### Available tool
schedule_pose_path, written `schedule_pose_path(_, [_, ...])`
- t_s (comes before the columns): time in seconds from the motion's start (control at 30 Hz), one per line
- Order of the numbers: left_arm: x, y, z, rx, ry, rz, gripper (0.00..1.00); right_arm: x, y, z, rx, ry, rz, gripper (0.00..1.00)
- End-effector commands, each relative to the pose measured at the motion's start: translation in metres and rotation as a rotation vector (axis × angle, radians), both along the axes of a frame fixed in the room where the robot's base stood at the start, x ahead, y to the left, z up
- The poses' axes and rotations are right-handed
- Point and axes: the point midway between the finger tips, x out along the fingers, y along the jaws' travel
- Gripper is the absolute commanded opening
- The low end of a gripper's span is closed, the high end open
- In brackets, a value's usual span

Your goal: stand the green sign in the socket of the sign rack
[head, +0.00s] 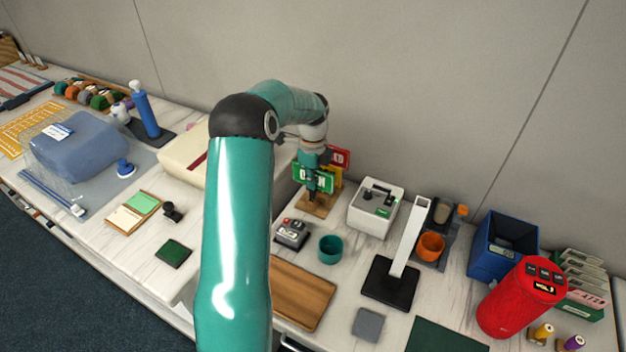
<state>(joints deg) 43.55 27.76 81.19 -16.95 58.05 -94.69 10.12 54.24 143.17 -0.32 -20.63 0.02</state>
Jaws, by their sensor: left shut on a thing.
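The green sign (326,182) with white lettering shows in the head view at the wooden sign rack (315,208). My left gripper (312,176) is shut on the green sign and covers its middle. The sign is over the front of the rack. A red sign (341,157) and a yellow sign (335,173) stand behind it. The socket and the lower end of the green sign are too small to make out, so I cannot tell whether they touch. My right gripper is out of view.
A white box-shaped device (376,214) stands close right of the rack. A teal cup (330,248) and a small grey device (291,233) are in front. A white lamp (408,240) stands further right. The wall is close behind.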

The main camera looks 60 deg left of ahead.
Motion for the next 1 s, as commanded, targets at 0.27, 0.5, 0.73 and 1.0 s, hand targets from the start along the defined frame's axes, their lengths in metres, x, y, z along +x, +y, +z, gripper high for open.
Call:
schedule_pose_path(0.27, [0.0,0.0,-0.003,0.0,0.0,0.0,0.0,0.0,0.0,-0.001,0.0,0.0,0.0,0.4])
schedule_pose_path(0.5, [0.0,0.0,-0.003,0.0,0.0,0.0,0.0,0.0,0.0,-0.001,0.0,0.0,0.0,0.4])
schedule_pose_path(0.73, [0.0,0.0,-0.007,-0.001,0.001,0.0,0.0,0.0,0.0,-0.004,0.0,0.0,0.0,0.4])
schedule_pose_path(1.0, [0.0,0.0,-0.013,-0.001,0.001,0.0,0.0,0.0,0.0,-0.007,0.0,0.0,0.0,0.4])
